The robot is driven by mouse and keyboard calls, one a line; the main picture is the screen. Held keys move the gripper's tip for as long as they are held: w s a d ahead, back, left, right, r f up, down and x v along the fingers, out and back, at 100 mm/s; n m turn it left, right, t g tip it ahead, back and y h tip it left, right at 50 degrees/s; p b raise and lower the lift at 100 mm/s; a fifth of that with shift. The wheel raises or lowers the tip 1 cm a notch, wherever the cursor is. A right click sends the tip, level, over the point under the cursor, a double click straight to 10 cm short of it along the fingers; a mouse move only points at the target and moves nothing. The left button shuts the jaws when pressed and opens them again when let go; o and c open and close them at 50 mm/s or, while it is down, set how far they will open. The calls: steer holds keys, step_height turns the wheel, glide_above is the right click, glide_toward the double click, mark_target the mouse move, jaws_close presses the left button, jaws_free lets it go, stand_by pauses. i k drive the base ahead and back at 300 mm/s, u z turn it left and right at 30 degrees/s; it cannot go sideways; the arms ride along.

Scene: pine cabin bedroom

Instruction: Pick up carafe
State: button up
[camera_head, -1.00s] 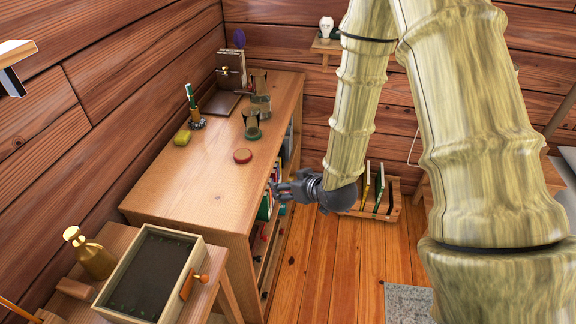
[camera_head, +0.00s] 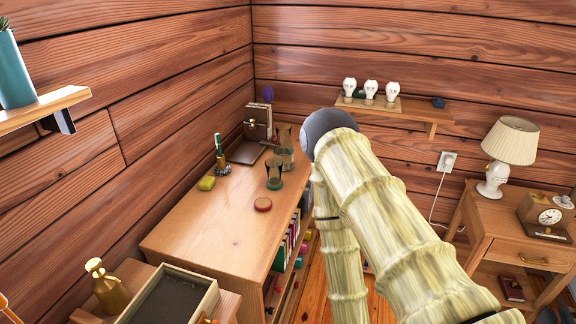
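Two clear glass vessels stand upright on the far part of the wooden cabinet top (camera_head: 205,227). The nearer vessel (camera_head: 274,174) flares at the top and has a dark greenish base. A taller glass vessel (camera_head: 285,146) stands just behind it, near the back wall. I cannot tell for sure which of them is the carafe. My gripper is not visible now. My arm fills the right of the cabinet, and its lower link runs down past the cabinet's right side. Nothing touches the glass vessels.
A red round item (camera_head: 263,204), a yellow-green block (camera_head: 207,184) and a holder with a green brush (camera_head: 221,160) share the cabinet top. A gold bottle (camera_head: 108,288) and a tray (camera_head: 208,301) are at lower left. A wall shelf (camera_head: 425,113) and a lamp (camera_head: 505,150) are at right.

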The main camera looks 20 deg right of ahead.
mark_target(283, 149)
steer(key=k, duration=0.4)
steer(key=z, duration=1.85)
steer(key=i, duration=1.35)
steer(key=u, duration=1.15)
